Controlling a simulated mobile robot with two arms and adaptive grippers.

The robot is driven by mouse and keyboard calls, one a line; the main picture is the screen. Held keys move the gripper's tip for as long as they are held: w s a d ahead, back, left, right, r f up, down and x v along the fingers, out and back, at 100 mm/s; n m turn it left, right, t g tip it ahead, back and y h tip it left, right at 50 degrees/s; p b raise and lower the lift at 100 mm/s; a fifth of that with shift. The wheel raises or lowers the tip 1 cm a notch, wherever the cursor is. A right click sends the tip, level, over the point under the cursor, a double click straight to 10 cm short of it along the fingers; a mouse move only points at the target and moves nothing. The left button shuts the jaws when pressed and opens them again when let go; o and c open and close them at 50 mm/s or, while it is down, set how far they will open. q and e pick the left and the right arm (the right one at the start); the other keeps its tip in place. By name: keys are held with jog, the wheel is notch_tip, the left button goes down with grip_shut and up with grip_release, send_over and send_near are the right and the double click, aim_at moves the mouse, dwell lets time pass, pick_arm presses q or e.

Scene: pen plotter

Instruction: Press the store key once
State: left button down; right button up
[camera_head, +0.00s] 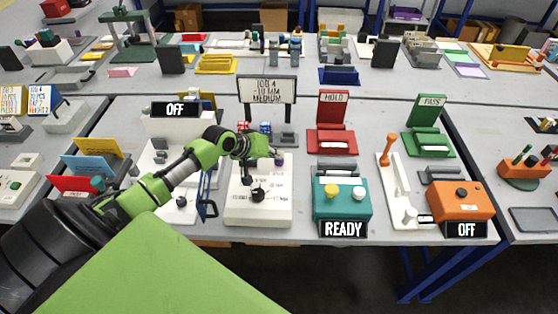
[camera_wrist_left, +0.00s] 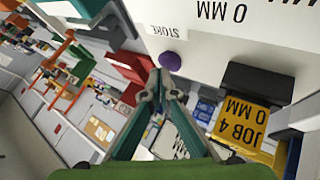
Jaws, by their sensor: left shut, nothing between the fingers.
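The store key is a round purple button (camera_wrist_left: 173,60) beside a STORE label on a white panel in the left wrist view. My left gripper (camera_wrist_left: 161,82) is shut and empty, its tips just below the button in that picture. I cannot tell whether they touch it. In the head view my left gripper (camera_head: 274,151) is over the back right of the white console (camera_head: 240,213), which has a black knob (camera_head: 258,194). A small purple spot (camera_head: 278,161) shows near the fingertips. My arm hides part of the console. My right gripper is not in view.
A sign reading JOB 4, 10 MM, MEDIUM (camera_head: 267,90) stands behind the console. A teal box (camera_head: 342,212) with a READY display is to its right. A red HOLD holder (camera_head: 333,137) stands behind that box. An orange box (camera_head: 459,202) is farther right.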

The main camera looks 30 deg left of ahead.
aim_at(277, 161)
pick_arm(q)
jog(key=shift+f, duration=0.5)
dwell(0.8)
jog(key=shift+r+p, duration=0.8)
jog(key=shift+r, duration=0.1)
notch_tip(277, 161, up, 5)
jog(key=p, duration=0.5)
jog(key=shift+r, duration=0.1)
dwell(0.5)
